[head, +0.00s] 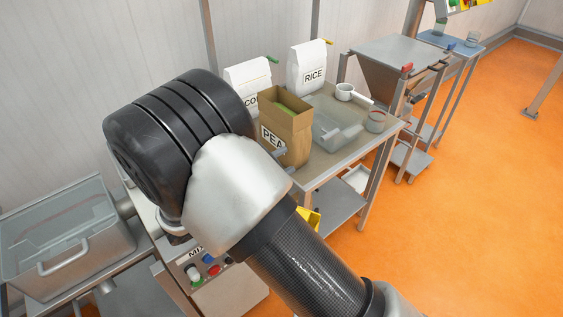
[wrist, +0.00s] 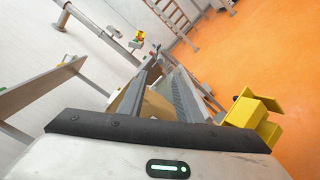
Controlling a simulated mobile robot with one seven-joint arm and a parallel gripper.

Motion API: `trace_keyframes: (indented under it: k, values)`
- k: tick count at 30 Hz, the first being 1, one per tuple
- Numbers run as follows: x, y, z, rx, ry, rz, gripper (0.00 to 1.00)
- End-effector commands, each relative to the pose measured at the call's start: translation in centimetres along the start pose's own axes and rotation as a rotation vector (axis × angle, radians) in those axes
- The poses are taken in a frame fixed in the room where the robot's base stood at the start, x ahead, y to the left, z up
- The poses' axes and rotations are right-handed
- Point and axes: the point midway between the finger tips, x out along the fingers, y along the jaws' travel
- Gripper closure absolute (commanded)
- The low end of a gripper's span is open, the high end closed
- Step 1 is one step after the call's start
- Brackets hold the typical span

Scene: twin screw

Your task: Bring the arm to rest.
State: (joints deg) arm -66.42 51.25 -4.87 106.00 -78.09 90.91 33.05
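My arm fills the middle of the head view, with its black and silver joint in front of the bench. I see nothing clearly held.
An open brown PEA bag (head: 287,125), a white RICE bag (head: 307,68), a clear tub (head: 337,127) and a white scoop (head: 345,92) stand on the bench right of my arm. Orange floor (head: 480,190) is open at right.

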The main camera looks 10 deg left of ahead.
Motion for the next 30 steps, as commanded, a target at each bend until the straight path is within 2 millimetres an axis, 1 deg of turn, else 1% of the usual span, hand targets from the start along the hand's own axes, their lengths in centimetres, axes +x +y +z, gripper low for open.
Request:
trace_keyframes:
  k: [7,9,11,14,15,16,17,18,20,21,23,24,27,30]
  values:
    - [0.1,0.1,0.1,0.001,-0.001,-0.003,0.68]
    - [0.7,0.3,0.9,0.007,-0.012,-0.03,0.68]
    - [1.9,0.6,2.4,0.019,-0.033,-0.086,0.68]
    - [5.0,1.0,7.1,0.061,-0.091,-0.256,0.68]
    - [6.2,0.9,9.4,0.089,-0.114,-0.345,0.68]
    - [7.0,0.8,11.4,0.112,-0.132,-0.416,0.68]
    - [7.8,0.6,13.3,0.138,-0.149,-0.488,0.68]
    - [8.5,0.2,15.7,0.177,-0.166,-0.583,0.68]
    - [9.2,-0.3,19.2,0.243,-0.185,-0.717,0.68]
    - [9.4,-0.7,21.3,0.293,-0.193,-0.801,0.68]
    - [9.3,-1.1,24.3,0.378,-0.197,-0.92,0.68]
    - [9.1,-1.3,26.1,0.44,-0.196,-0.994,0.68]
    - [8.1,-1.4,30.1,0.613,-0.179,-1.151,0.68]
    - [6.7,-0.9,33.3,0.811,-0.147,-1.271,0.68]
